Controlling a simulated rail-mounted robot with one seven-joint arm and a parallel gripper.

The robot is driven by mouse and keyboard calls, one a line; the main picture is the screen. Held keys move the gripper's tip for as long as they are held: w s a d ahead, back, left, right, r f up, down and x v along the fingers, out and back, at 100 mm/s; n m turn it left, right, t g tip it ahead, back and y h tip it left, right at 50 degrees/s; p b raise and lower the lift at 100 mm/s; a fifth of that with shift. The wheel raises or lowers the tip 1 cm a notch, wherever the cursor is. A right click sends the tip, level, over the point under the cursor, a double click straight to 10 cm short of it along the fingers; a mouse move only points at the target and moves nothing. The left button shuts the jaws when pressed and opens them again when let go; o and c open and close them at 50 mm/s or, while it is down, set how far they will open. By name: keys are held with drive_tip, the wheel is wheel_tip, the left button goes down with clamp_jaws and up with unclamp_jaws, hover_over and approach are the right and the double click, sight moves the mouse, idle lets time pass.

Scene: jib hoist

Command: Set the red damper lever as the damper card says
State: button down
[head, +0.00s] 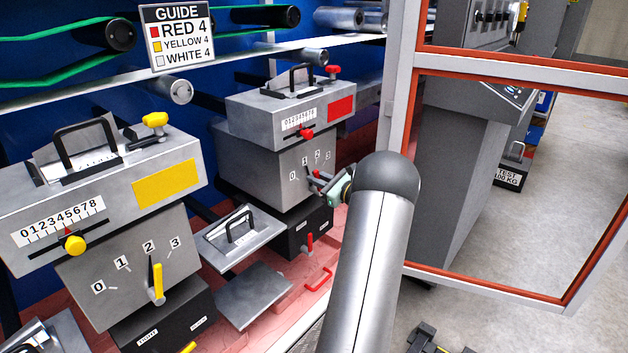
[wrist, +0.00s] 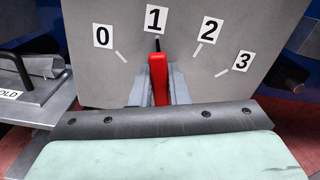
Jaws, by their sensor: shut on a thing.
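The red damper lever (wrist: 158,72) stands nearly upright in the wrist view, its dark tip at the 1 mark of a dial (wrist: 200,75) marked 0 to 3. My gripper (wrist: 159,90) has one grey finger on each side of the lever and is shut on it. In the head view my gripper (head: 321,181) is at the front of the red-marked grey unit (head: 262,160), and my arm and gripper hide the lever there. I see no card named as the damper card. A guide card (head: 180,38) reads RED 4, YELLOW 4, WHITE 4.
A similar yellow-marked unit (head: 120,262) stands at the left, its yellow lever (head: 157,284) near 2. A grey plate with a handle (head: 240,232) sits between the units. A red-edged frame (head: 398,90) stands right of my gripper. Open floor (head: 545,215) lies beyond it.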

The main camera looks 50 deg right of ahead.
drive_tip(key=shift+f, duration=0.1)
drive_tip(key=c, duration=1.4)
unclamp_jaws()
drive_tip(key=s+p, duration=0.2)
drive_tip(key=s, duration=1.5)
drive_tip(key=shift+s+a, duration=0.15)
drive_tip(key=shift+s, duration=0.15)
